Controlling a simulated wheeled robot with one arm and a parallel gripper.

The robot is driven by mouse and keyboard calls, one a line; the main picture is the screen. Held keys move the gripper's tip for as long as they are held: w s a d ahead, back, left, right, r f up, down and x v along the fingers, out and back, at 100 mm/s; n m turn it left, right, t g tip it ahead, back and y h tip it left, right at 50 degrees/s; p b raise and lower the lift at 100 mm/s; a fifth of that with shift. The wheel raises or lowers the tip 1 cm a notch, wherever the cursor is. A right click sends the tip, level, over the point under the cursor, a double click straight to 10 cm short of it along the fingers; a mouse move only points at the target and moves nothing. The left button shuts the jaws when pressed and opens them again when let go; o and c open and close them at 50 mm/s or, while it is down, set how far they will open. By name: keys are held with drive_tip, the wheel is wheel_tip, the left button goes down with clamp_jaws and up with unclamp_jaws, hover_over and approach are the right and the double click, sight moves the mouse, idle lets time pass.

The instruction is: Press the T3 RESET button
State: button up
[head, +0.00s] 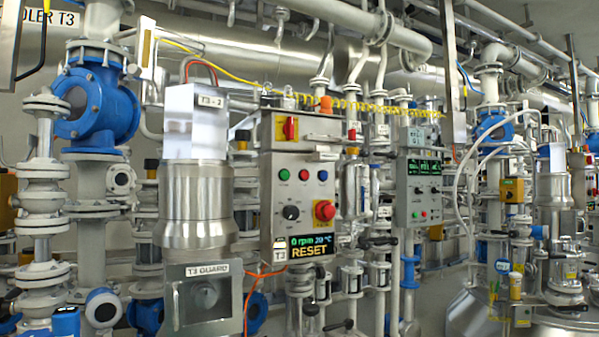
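The T3 control box (303,195) is a grey panel in the middle of the head view. I cannot read which one is marked RESET. Below them are a black knob (290,212) and a red mushroom button on yellow (324,210). The display (310,246) shows 0 rpm, 20 °C and RESET, beside a T3 tag (280,255). My gripper is not in view.
A steel vessel drive (195,205) with a T3 GUARD box (205,298) stands left of the panel. A second control box (419,188) hangs to the right. Pipes and valves crowd both sides. An orange cable (254,300) runs below the panel.

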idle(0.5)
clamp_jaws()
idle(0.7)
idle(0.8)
